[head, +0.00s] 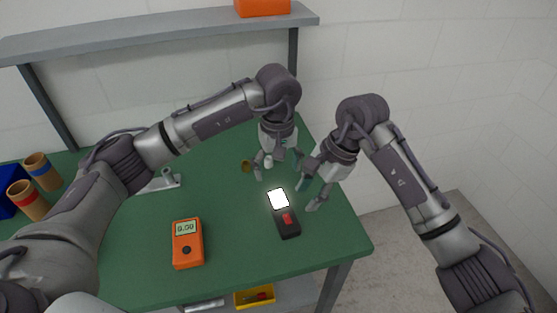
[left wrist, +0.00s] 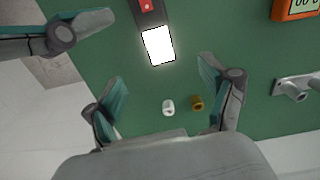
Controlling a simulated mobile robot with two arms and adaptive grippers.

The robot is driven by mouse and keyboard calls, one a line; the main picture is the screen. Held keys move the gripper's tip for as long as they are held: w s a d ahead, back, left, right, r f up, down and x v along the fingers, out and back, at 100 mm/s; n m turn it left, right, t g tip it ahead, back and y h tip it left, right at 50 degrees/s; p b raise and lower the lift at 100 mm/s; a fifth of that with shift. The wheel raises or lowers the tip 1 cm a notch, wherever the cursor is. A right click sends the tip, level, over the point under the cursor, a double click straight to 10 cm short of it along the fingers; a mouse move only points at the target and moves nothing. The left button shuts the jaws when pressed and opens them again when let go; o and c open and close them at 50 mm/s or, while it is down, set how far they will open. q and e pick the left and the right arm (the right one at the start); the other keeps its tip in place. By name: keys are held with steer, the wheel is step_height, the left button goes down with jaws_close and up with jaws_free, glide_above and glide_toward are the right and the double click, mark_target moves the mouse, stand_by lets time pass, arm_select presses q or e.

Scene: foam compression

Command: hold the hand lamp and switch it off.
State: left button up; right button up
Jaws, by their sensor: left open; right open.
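The hand lamp (head: 288,228) lies flat on the green table. Its body is black with a red switch (head: 287,218), and its square panel (head: 278,198) glows white. The glowing panel also shows in the left wrist view (left wrist: 158,46), with part of the red switch at the top edge. My left gripper (head: 277,166) is open and empty, pointing down just behind the panel end. My right gripper (head: 308,195) is open and empty, right of the lamp and apart from it. One of its fingers shows at the upper left of the left wrist view.
A brass piece (left wrist: 197,103) and a small white piece (left wrist: 168,107) lie near my left gripper. A metal bracket (head: 168,181) and cardboard tubes (head: 42,171) are further left. A grey shelf (head: 150,34) runs behind.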

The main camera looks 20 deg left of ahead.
mark_target(278, 198)
arm_select(q)
step_height(278, 198, down, 12)
steer(key=shift+r, duration=0.2)
